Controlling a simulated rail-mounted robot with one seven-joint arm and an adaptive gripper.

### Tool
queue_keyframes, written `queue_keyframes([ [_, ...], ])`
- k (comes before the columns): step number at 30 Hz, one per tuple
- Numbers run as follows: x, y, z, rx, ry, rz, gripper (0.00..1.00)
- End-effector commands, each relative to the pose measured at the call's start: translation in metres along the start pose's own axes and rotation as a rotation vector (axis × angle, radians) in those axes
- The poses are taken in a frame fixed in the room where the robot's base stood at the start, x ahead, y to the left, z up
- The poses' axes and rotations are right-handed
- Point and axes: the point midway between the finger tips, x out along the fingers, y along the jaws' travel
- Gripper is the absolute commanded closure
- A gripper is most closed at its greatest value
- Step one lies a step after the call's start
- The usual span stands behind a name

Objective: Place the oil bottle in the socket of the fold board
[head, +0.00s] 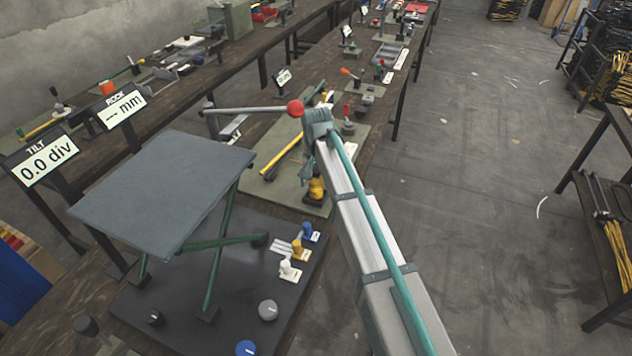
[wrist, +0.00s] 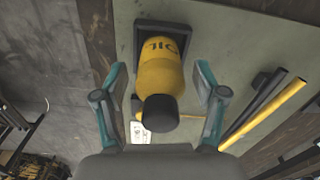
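The oil bottle (wrist: 160,72) is yellow with a dark cap and "OIL" lettering. In the wrist view its base is within a dark square frame, which looks like the socket (wrist: 142,28), on the green fold board (wrist: 225,40). In the head view the bottle (head: 317,189) shows low on the board (head: 275,190), partly hidden by my arm. My gripper (wrist: 160,100) is open, with one teal finger on each side of the bottle and a visible gap to both. The bottle's bottom edge is hidden, so I cannot tell how fully it is seated.
A yellow bar (head: 284,157) and a dark bar (wrist: 255,103) lie on the board beside the bottle. A red-knobbed lever (head: 250,111) reaches across behind my gripper. A grey lift table (head: 165,185) stands at the near left.

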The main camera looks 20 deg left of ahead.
Motion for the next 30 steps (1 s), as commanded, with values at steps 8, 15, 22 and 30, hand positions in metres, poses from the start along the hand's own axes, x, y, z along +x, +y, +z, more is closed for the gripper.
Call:
queue_keyframes([
  [8, -0.002, 0.0, 0.0, 0.0, 0.0, 0.0, 0.29],
  [15, -0.023, -0.001, -0.001, 0.0, 0.002, -0.001, 0.29],
  [22, -0.065, -0.001, -0.001, 0.0, 0.003, -0.002, 0.29],
  [30, -0.109, -0.001, -0.001, 0.0, 0.002, -0.001, 0.29],
])
